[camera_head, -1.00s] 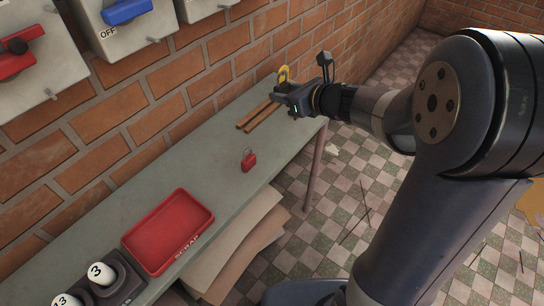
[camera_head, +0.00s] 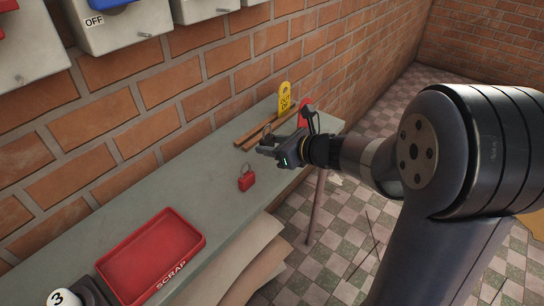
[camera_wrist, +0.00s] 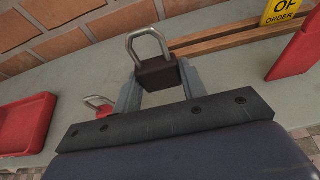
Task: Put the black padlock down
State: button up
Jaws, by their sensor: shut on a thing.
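The black padlock (camera_wrist: 157,72) is upright between my gripper's fingers in the wrist view, its body dark and its metal shackle pointing up. My gripper (camera_wrist: 158,88) is shut on the padlock's body. In the head view my gripper (camera_head: 268,148) is over the far part of the grey bench, just behind and right of the red padlock.
A red padlock (camera_head: 246,182) stands on the bench (camera_head: 190,200). A red scrap tray (camera_head: 150,256) lies nearer. Wooden rails (camera_head: 253,132), a yellow out-of-order tag (camera_head: 285,98) and a red tag (camera_head: 304,112) are at the far end by the brick wall. Bare bench surrounds the red padlock.

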jog(key=shift+f+b, duration=0.3)
jog(key=shift+f, duration=1.1)
jog(key=shift+f+b, duration=0.6)
jog(key=o, duration=1)
jog(key=shift+o, duration=0.2)
jog(key=shift+r+p, duration=0.6)
jog(key=p+v, duration=0.2)
jog(key=v, duration=1)
jog(key=shift+w+a, duration=0.1)
